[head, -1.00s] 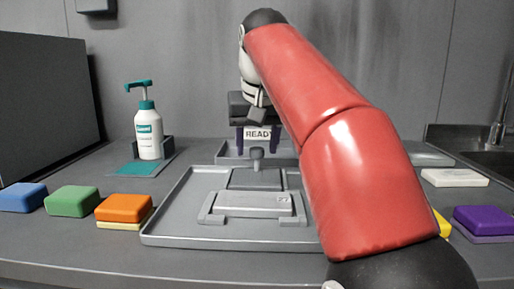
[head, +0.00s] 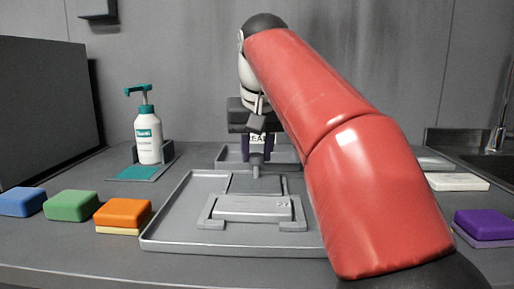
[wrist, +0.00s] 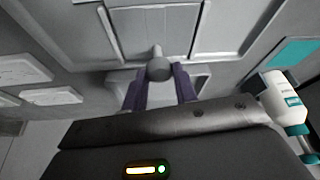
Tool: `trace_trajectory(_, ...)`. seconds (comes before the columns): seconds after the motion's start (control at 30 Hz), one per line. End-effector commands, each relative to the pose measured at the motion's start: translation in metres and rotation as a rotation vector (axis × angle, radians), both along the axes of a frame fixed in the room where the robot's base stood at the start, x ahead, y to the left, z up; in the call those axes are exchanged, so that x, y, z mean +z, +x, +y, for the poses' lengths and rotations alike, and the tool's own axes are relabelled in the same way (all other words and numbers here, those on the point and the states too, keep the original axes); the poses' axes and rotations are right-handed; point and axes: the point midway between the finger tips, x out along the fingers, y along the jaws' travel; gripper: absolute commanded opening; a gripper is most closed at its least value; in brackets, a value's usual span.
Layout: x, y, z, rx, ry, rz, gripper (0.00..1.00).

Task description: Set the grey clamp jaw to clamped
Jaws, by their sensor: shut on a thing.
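The grey clamp jaw (head: 255,185) is a flat grey plate at the back of the large grey tray, with an upright post and round knob. The knob (wrist: 159,68) shows in the wrist view between my two dark purple fingers. My gripper (head: 257,150) is shut on the knob from above; in the head view the fingers largely hide it, and the post shows below them. In front of the plate lies a light grey block (head: 252,208) with a small dark mark, set in a low grey bracket (head: 209,222). The gap between plate and block is hard to judge.
A large grey tray (head: 165,240) surrounds the fixture. A pump bottle (head: 149,137) is at left. Blue (head: 22,202), green (head: 70,205) and orange (head: 123,213) blocks line the left front; a purple block (head: 483,222) is at right.

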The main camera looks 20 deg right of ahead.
Motion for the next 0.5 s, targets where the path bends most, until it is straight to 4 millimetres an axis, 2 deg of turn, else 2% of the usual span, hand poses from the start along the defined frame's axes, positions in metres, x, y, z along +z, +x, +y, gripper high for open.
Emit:
trace_trajectory(0.1,-0.0002,-0.0131,0.0043,0.001,0.001,0.001,0.00)
trace_trajectory(0.33,0.0001,-0.0125,0.0042,0.000,0.001,0.001,0.00)
trace_trajectory(0.37,0.0001,-0.0125,0.0042,0.000,0.001,0.001,0.31)
trace_trajectory(0.5,0.0000,-0.0124,0.0041,0.000,0.001,0.001,0.49)
